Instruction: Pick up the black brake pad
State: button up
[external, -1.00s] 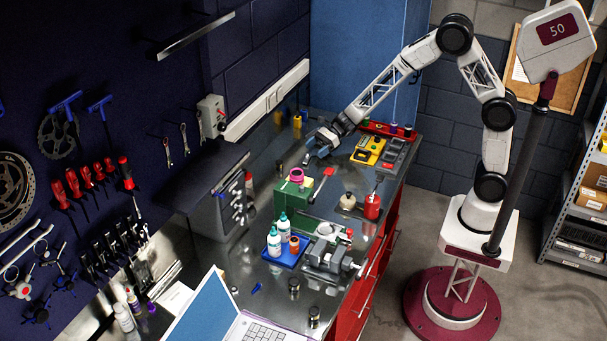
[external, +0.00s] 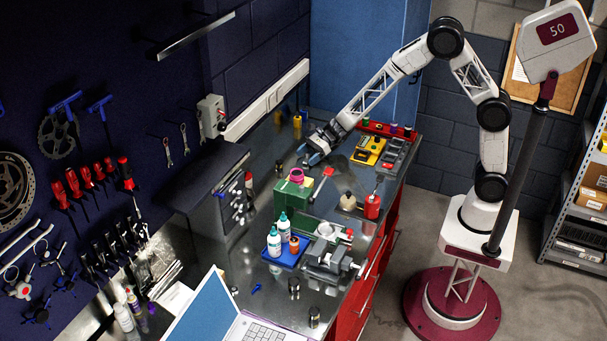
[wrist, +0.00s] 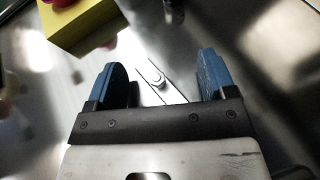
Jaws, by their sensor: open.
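My gripper (external: 312,156) is low over the far part of the metal bench in the external view. In the wrist view its two blue fingers (wrist: 164,78) are wide apart and hold nothing. A small pale metal piece with a round, bolt-like bump (wrist: 157,78) lies on the bench between the fingers, its lower end hidden by the gripper. I cannot make out a black brake pad for sure in either view. A dark object (wrist: 173,10) shows at the top edge of the wrist view, beyond the fingertips, too cut off to name.
A yellow block (wrist: 82,28) stands close to the left finger in the wrist view. In the external view a yellow tray (external: 368,151) is right of my gripper, and a green block with pink tape (external: 294,188) stands nearer the camera. A dark cylinder (external: 279,166) stands to the left.

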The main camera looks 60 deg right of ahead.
dwell(0.3)
grip_shut()
dwell(0.3)
jog(key=shift+r, duration=0.15)
jog(key=shift+r, duration=1.35)
jog(key=shift+s+r, duration=0.2)
jog(key=shift+r, duration=0.15)
jog(key=s+d, duration=0.1)
jog(key=s, duration=0.4)
jog(key=s+d+r, duration=0.1)
jog(key=s+d, duration=0.1)
jog(key=s, duration=0.3)
jog(key=s+d, duration=0.1)
jog(key=s, duration=0.4)
jog(key=shift+d+r, duration=0.15)
jog(key=shift+d, duration=0.05)
